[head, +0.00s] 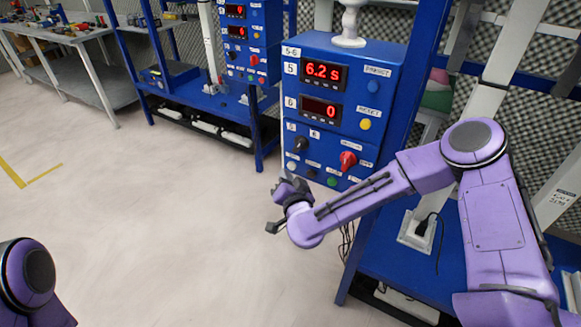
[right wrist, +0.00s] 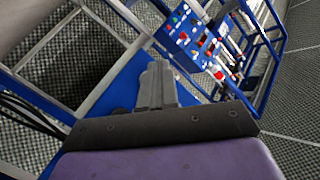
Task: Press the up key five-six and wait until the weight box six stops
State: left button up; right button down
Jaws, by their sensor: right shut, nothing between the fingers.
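The blue control panel (head: 335,60) marked 5-6 stands on the bench right of centre in the head view. Its upper display (head: 323,73) by the 5 reads 6.2 s; the lower display (head: 320,110) by the 6 reads 0. A white key (head: 292,165), a dark key (head: 311,174) and a green key (head: 332,181) line its bottom edge; their lettering is too small to read. My right gripper (head: 290,188) is shut and empty just below the white key; contact cannot be told. Its closed fingers show in the right wrist view (right wrist: 158,85). The weight box six is not identifiable.
A similar blue panel (head: 250,50) stands on a bench further back. A red switch (head: 348,160), black knob (head: 301,145) and yellow button (head: 365,125) sit on the near panel. Blue frame posts stand right of it. The pale floor (head: 150,210) to the left is free.

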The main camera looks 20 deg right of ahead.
dwell(0.5)
jog(key=shift+w+d, duration=0.25)
jog(key=shift+d, duration=0.1)
